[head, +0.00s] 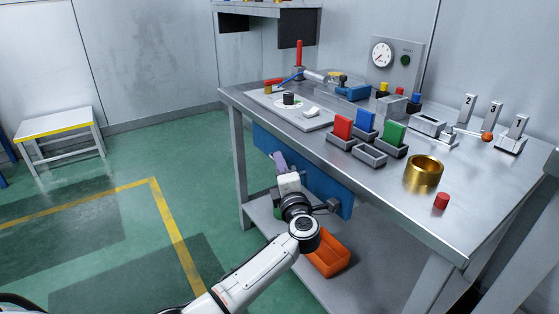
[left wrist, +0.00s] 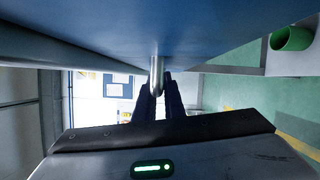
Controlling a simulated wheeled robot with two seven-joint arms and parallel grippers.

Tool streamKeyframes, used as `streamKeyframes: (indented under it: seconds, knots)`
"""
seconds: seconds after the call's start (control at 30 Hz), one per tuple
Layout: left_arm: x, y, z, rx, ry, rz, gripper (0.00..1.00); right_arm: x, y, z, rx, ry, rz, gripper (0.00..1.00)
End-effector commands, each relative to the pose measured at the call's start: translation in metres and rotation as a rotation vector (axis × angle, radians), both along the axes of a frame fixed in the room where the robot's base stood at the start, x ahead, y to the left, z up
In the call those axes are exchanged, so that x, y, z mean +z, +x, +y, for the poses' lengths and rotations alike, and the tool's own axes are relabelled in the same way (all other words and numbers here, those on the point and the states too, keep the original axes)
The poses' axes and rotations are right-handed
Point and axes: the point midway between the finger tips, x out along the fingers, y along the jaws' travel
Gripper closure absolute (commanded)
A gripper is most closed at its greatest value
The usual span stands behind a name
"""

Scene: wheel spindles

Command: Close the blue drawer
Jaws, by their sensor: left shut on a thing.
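The blue drawer (head: 328,190) is under the front edge of the workbench, its wide blue front facing my arm. Its front also fills the top of the left wrist view (left wrist: 150,22). A silver bar handle (left wrist: 156,72) stands out from it. My left gripper (head: 278,160) is at the drawer front, partly hidden by my own wrist. In the left wrist view its two dark fingers (left wrist: 160,92) are shut on the handle. The drawer front lies close below the bench edge; I cannot tell how far it stands out. My right gripper is not in view.
The workbench (head: 310,142) carries red, blue and green blocks, a brass ring (head: 423,171) and a red cylinder (head: 441,200). An orange bin (head: 329,257) sits on the lower shelf under the drawer. A stool (head: 55,124) stands far left. The green floor left of the bench is clear.

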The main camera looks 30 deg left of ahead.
Motion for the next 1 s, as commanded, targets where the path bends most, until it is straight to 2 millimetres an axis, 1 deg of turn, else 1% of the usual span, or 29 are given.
streamKeyframes:
  seconds: [0.07,0.1,0.2,0.5,1.0]
  knots:
    - [0.0012,0.0036,-0.0034,-0.016,0.002,-0.002,1.0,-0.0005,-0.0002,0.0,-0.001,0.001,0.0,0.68]
    - [0.0012,0.0035,-0.0032,-0.016,0.002,-0.002,0.87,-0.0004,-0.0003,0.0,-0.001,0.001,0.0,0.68]
    - [0.0011,0.0029,-0.0027,-0.014,0.002,-0.002,0.72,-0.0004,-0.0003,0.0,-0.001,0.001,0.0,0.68]
    - [-0.002,0.0023,-0.0025,-0.013,-0.002,0.003,0.72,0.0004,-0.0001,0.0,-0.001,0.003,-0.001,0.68]
    - [-0.0016,0.0017,-0.003,-0.013,-0.001,0.003,0.72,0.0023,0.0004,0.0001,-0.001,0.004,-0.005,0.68]
